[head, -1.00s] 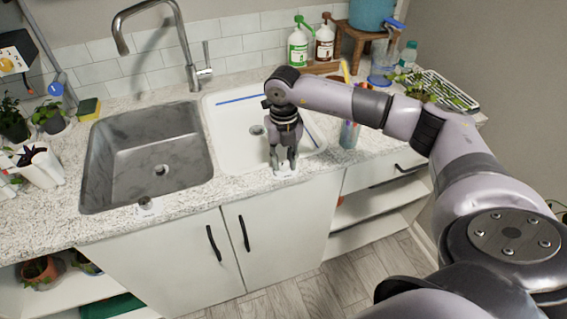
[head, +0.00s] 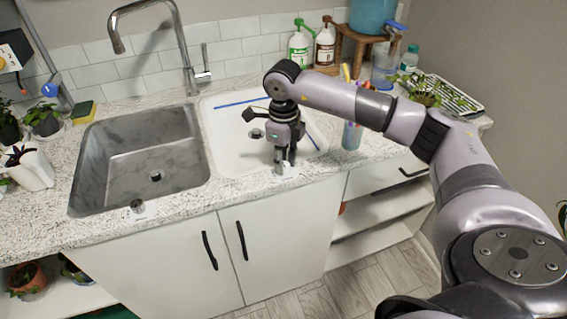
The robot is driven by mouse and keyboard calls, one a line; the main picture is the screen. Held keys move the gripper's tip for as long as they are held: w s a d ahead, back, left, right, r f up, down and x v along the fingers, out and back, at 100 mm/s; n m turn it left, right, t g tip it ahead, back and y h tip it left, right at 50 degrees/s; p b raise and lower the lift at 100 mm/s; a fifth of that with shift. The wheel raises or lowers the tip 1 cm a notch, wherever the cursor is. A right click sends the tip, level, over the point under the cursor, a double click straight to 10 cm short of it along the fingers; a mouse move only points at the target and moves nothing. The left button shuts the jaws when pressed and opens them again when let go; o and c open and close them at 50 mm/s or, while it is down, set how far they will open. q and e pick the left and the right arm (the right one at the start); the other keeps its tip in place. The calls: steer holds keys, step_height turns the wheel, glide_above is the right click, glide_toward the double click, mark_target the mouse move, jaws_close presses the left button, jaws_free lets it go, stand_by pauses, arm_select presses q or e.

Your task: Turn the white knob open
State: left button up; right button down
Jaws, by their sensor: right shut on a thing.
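The white knob (head: 290,173) is at the front edge of the counter, just in front of the white sink basin. It is mostly hidden by my right gripper (head: 285,168), which points straight down with its fingers shut on it. How far the knob is turned cannot be seen. A second small knob, grey on a white base (head: 137,209), sits at the counter edge in front of the grey sink. My left gripper is not in view.
A cup of pens (head: 352,135) is right of my gripper. Bottles (head: 299,48) and a plant tray (head: 450,95) are further back.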

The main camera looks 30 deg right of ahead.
steer(key=shift+w+r+n, duration=0.1)
steer(key=shift+n, duration=0.3)
steer(key=c, duration=1.3)
jaws_free()
step_height(320, 180, up, 12)
